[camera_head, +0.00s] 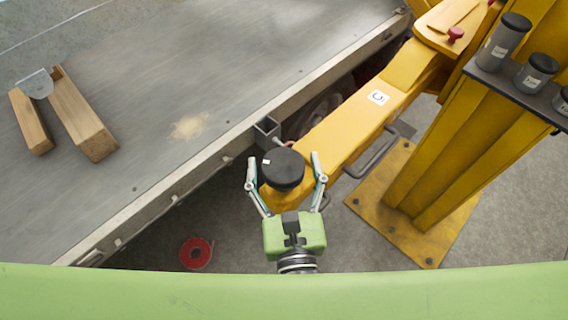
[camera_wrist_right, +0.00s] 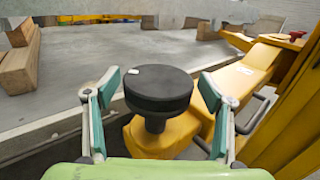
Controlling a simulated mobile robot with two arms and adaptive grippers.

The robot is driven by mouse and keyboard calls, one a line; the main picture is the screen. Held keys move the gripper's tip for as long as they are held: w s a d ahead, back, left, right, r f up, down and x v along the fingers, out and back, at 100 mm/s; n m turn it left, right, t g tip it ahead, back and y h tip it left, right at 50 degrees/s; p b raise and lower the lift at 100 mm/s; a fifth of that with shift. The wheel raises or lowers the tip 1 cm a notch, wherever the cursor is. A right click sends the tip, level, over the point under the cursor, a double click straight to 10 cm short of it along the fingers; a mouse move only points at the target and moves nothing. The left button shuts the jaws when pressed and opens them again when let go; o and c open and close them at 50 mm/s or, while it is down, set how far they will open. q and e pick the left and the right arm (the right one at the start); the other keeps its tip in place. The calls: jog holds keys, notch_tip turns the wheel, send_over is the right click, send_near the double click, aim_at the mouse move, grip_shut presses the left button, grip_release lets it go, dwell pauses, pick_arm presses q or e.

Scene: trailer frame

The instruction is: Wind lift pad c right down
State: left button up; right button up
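The lift pad (camera_head: 284,168) is a round black disc with a small white mark, at the end of the yellow lift arm labelled C (camera_head: 335,130). In the right wrist view the pad (camera_wrist_right: 158,92) stands on a dark stem above the arm's yellow end (camera_wrist_right: 165,138). My right gripper (camera_head: 286,172) has its fingers spread to either side of the pad. In the wrist view gaps show between the pad and both fingertips (camera_wrist_right: 160,88). My left gripper is not in view.
The grey trailer bed (camera_head: 170,110) with its metal edge runs close left of the pad, with a square bracket (camera_head: 266,131) beside it. Wooden blocks (camera_head: 80,115) lie on the bed. The yellow lift post (camera_head: 455,150) and a shelf with dark cylinders (camera_head: 505,42) stand right.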

aim_at(287, 187)
jog(key=shift+s+d, duration=0.2)
jog(key=shift+s, duration=1.7)
jog(key=shift+s+d, duration=0.2)
jog(key=shift+s, duration=1.65)
